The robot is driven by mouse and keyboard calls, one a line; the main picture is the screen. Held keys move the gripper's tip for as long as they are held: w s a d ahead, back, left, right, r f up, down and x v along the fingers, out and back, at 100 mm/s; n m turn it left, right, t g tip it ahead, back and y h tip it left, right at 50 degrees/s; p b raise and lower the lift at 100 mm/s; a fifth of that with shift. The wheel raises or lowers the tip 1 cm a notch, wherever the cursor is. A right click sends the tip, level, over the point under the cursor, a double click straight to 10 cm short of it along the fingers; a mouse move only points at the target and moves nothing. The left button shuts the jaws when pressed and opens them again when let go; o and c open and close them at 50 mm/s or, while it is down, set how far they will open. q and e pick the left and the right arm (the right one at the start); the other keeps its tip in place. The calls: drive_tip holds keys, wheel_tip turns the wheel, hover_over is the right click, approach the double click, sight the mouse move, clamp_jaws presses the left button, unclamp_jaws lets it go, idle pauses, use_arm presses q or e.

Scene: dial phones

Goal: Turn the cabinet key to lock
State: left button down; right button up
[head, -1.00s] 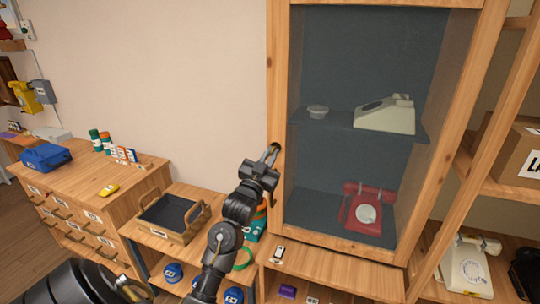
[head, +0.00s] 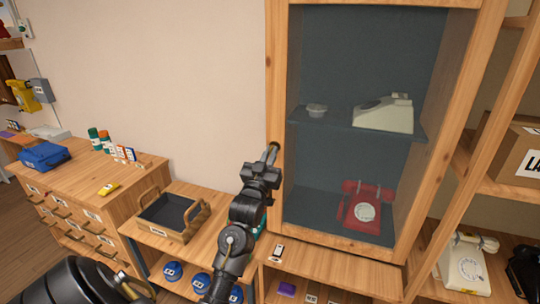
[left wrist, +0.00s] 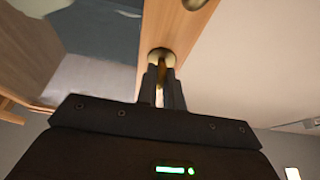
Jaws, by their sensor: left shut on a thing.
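The wooden display cabinet (head: 277,60) stands right of centre in the head view, its glazed front framed in wood. My left gripper (head: 271,153) is at the left upright of that frame. In the left wrist view my left gripper (left wrist: 163,85) has its two dark fingers close together, shut on the key at a round brass lock fitting (left wrist: 162,54) on the wooden upright. The key itself is mostly hidden between the fingers, so its angle cannot be read. My right gripper is in neither view.
A red dial phone (head: 364,211) and a cream phone (head: 384,115) sit inside the cabinet. A wooden tray (head: 170,232) is on the low shelf to the left. A second brass fitting (left wrist: 194,3) shows at the top of the left wrist view.

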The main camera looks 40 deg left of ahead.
use_arm(q)
drive_tip(key=c, duration=1.5)
unclamp_jaws()
drive_tip(key=b+v, duration=0.4)
drive_tip(key=v, duration=0.7)
drive_tip(key=shift+a, duration=0.1)
drive_tip(key=shift+w, duration=0.1)
